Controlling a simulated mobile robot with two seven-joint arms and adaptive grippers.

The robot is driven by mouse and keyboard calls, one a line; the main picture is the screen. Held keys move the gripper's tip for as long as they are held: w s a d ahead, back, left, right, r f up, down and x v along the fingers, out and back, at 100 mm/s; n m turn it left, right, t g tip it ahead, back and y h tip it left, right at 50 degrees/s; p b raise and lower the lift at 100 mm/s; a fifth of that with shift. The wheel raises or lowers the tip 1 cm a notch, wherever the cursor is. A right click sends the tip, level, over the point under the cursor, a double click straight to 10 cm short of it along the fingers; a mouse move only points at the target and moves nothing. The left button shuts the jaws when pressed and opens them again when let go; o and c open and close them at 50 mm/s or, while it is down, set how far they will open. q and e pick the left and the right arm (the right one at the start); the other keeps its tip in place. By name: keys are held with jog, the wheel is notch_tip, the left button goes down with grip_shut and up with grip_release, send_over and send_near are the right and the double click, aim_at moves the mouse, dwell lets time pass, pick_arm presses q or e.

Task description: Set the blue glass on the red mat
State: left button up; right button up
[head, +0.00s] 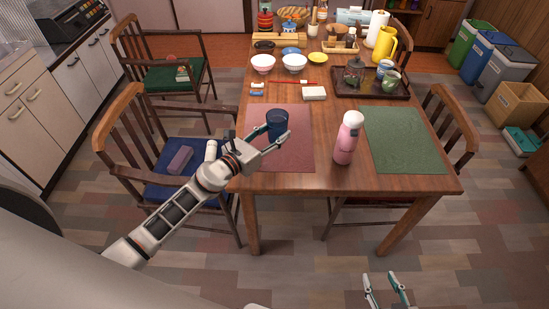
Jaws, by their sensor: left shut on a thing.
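The blue glass (277,121) is dark blue and upright, at the upper middle part of the red mat in the picture. My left gripper (274,138) reaches in from the left and is shut on the glass, with a finger along its lower side. The red mat (290,160) lies flat on the near left part of the table. I cannot tell whether the glass base touches the mat or is just above it. My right gripper (386,288) is open and empty, low at the bottom edge, in front of the table.
A pink bottle (347,138) stands right of the red mat, beside a green mat (403,140). Chairs flank the wooden table (340,182).

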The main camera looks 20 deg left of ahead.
pick_arm(q)
notch_tip(320, 180, down, 5)
jog(key=b, duration=0.3)
jog(key=shift+r, duration=0.2)
jog(key=shift+f, duration=0.1)
pick_arm(e)
notch_tip(320, 180, down, 6)
jog(key=s, duration=0.1)
jog(key=shift+d+g, duration=0.3)
jog(key=shift+d, duration=0.1)
